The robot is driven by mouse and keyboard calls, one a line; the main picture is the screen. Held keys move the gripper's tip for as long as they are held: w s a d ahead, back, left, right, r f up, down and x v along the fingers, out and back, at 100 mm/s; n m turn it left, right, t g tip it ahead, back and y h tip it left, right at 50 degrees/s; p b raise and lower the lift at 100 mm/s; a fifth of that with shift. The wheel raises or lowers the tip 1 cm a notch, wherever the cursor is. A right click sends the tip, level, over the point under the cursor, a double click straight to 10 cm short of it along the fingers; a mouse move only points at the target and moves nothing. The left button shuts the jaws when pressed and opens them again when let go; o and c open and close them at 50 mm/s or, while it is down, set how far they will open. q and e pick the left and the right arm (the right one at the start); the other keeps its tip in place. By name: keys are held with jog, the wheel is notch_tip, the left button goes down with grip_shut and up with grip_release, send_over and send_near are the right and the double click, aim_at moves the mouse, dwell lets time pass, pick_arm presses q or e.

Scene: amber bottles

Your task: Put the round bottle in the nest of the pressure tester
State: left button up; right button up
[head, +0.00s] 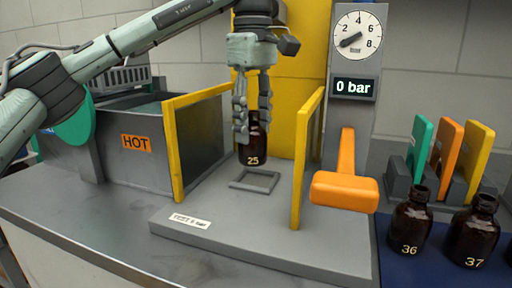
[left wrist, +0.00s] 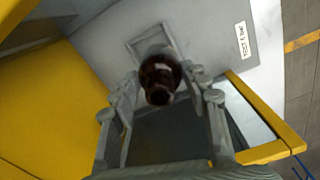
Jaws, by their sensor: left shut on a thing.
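A dark amber round bottle (head: 253,150) marked 25 is upright in my left gripper (head: 252,118), whose fingers are shut around its upper part. The nest (head: 255,187), a low square grey frame, lies on the tester's grey base (head: 215,218). In the head view the bottle's lower end shows just above the nest's back edge. In the left wrist view the bottle (left wrist: 160,75) is between the fingers and covers part of the nest (left wrist: 137,45); I cannot tell the exact gap below it. My right gripper is not in view.
Yellow-edged side panels (head: 303,155) flank the nest, with a yellow back panel (head: 290,110) behind. An orange lever (head: 345,190) stands right, under a gauge (head: 357,34) and a 0 bar display (head: 354,87). Bottles 36 (head: 409,225) and 37 (head: 474,235) stand right. A HOT bath (head: 125,165) is left.

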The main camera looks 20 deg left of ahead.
aim_at(256, 146)
pick_arm(q)
jog(key=shift+w+d+f, duration=0.1)
jog(key=shift+w+f, duration=0.25)
jog(key=shift+w, duration=0.15)
notch_tip(256, 146, down, 4)
jog(key=shift+r, duration=0.1)
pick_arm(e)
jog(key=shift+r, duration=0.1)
pick_arm(q)
jog(key=shift+f, duration=0.2)
jog(key=o, duration=1.2)
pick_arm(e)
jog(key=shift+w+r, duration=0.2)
